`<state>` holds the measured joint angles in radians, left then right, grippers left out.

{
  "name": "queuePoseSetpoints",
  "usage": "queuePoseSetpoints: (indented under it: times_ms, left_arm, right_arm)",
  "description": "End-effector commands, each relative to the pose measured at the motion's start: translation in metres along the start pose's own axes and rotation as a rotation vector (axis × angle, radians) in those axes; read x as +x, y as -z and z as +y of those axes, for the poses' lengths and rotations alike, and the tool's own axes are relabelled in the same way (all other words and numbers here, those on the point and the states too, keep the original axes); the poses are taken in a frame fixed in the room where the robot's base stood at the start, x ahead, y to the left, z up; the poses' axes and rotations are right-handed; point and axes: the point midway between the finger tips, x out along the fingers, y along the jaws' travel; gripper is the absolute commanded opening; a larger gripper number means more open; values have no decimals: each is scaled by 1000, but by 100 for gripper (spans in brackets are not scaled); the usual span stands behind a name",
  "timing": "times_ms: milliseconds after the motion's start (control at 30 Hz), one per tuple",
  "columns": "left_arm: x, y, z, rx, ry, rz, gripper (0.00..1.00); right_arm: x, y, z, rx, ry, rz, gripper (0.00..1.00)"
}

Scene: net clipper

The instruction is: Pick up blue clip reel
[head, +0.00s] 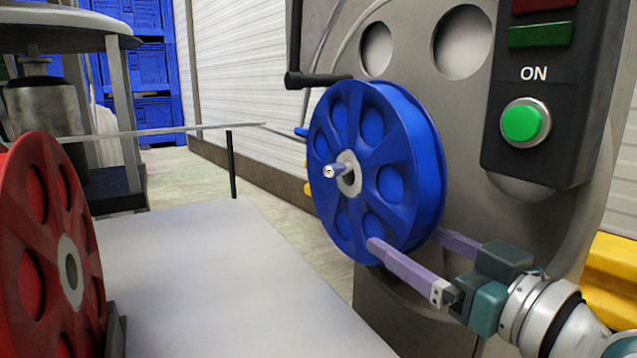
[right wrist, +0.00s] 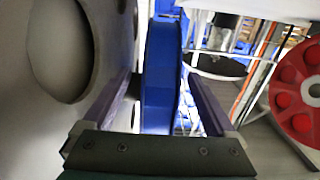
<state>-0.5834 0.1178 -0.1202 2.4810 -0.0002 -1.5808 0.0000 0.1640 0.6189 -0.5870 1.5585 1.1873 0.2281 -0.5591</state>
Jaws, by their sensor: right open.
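The blue clip reel (head: 396,190) sits upright on a metal spindle at the front of a grey machine in the head view. My right gripper (head: 408,248) is at the reel's lower right edge. Its purple fingers are open, one in front of the reel's near face and one behind its rim. In the right wrist view the blue reel (right wrist: 160,80) stands edge-on between the two fingers (right wrist: 163,95). I cannot tell whether the fingers touch it. My left gripper is not in view.
A red reel (head: 40,250) stands at the left edge beside a pale table top (head: 230,285). The grey machine (head: 405,310) stands close behind the blue reel. A control box (head: 520,170) with a green button is above my right gripper. A black handle (head: 318,80) juts out above the reel.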

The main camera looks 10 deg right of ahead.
Motion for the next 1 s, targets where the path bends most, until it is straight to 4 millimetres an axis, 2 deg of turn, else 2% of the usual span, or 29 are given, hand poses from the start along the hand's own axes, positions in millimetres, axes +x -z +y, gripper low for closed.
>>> queuePoseSetpoints:
  times_ms: [167, 400, 533, 733, 1000]
  left_arm:
    - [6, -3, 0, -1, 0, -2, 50]
    - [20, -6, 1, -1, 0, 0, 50]
    - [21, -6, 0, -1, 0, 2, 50]
    - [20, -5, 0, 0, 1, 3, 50]
    - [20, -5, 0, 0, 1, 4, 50]
  right_arm:
    - [16, 0, -1, 1, 0, 2, 91]
    - [53, -1, -4, 1, 1, 2, 91]
    - [60, 0, -4, -1, 2, 0, 91]
    - [60, 1, -4, -1, 2, -1, 91]
    - [60, 0, -4, -1, 2, -1, 61]
